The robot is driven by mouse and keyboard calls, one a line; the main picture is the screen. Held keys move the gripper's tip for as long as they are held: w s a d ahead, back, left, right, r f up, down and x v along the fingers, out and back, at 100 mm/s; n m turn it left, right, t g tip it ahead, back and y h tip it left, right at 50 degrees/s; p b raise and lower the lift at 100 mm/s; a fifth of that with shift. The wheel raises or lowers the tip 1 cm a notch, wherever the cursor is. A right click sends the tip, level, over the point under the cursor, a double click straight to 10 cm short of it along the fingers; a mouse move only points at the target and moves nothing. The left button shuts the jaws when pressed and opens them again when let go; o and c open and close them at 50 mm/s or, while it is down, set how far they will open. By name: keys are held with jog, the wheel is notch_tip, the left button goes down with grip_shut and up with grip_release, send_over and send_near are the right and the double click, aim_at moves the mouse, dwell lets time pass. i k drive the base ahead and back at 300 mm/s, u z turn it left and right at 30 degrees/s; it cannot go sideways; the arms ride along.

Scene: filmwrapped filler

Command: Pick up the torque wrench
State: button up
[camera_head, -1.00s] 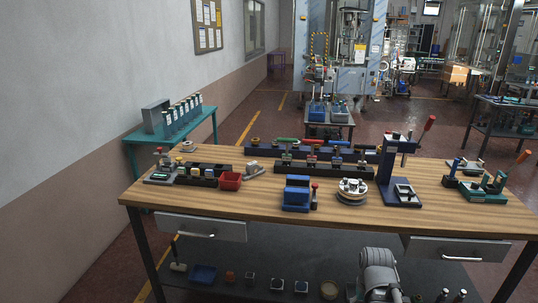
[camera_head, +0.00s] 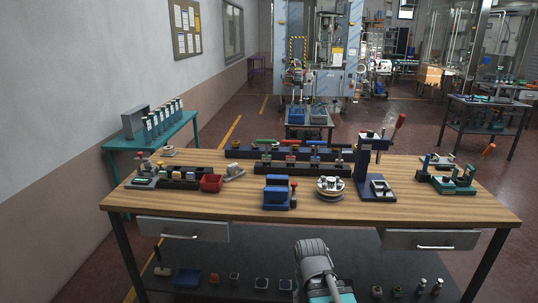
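I cannot tell for sure which item is the torque wrench. Several tools with coloured handles, green (camera_head: 265,141), red (camera_head: 291,142), blue (camera_head: 315,143) and orange (camera_head: 339,145), sit in a dark rack along the back of the wooden workbench (camera_head: 240,206). They are too small to tell apart. My arm, grey with a teal part, shows at the bottom centre in front of the bench. My gripper itself is out of view.
A blue bin block (camera_head: 276,197), a round fixture (camera_head: 330,188) and a red bin (camera_head: 211,183) stand on the bench. Green fixtures (camera_head: 452,184) stand at the right. Drawers (camera_head: 182,229) and a lower shelf with small items are below. The bench's front strip is clear.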

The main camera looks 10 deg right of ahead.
aim_at(267, 158)
jog(key=u, duration=0.1)
jog(key=i, duration=1)
jog(key=z, duration=0.05)
